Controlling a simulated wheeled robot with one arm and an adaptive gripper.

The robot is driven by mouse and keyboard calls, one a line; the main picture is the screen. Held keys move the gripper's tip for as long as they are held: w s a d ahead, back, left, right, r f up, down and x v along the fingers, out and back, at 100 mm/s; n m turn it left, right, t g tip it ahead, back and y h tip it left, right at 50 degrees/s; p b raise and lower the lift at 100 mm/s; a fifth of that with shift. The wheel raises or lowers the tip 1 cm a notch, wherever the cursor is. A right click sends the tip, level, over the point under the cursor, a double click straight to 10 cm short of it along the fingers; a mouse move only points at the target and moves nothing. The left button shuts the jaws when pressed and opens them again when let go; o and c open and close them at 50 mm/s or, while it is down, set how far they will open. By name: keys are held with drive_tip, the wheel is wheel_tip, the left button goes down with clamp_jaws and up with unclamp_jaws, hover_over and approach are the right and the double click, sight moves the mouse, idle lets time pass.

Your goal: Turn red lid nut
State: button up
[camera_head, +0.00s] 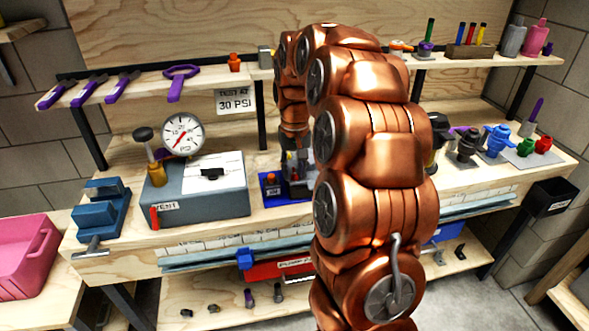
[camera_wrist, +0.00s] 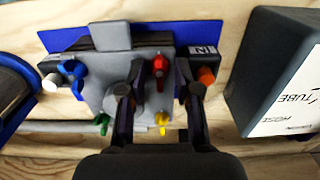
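Blue (camera_wrist: 73,72), green (camera_wrist: 102,121) and yellow (camera_wrist: 162,120) nuts sit around the same lid. My gripper (camera_wrist: 161,92) points down over the lid with its fingers apart and nothing between them. In the wrist view the red nut lies between the lines of the fingers, just beyond their tips. Contact cannot be told. In the head view my arm hides much of the lid, and the red nut cannot be made out.
A blue mat (camera_head: 268,191) lies under the lid assembly. An orange part (camera_wrist: 206,76) is close beside the right finger. A grey box (camera_head: 200,190) with a gauge (camera_head: 183,135) stands nearby. A blue vise (camera_head: 100,212) is at the left; a shelf (camera_head: 210,70) runs above the bench.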

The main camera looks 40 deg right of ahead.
sight(295, 171)
wheel_tip(295, 171, up, 12)
idle(0.9)
idle(0.6)
drive_tip(key=s+a+r+n+p, duration=0.25)
drive_tip(key=s+a+p, duration=0.35)
drive_tip(key=s+a, duration=0.8)
drive_tip(key=s+a+f+n+g+p, duration=0.1)
drive_tip(key=s+a+f+p, duration=0.1)
drive_tip(key=s, duration=0.6)
drive_tip(key=s+a+f+n+p, duration=0.1)
drive_tip(key=s+a+f+p, duration=0.1)
drive_tip(key=s+a, duration=0.3)
drive_tip(key=s+f, duration=0.1)
drive_tip(key=s, duration=0.3)
drive_tip(key=shift+g, duration=0.4)
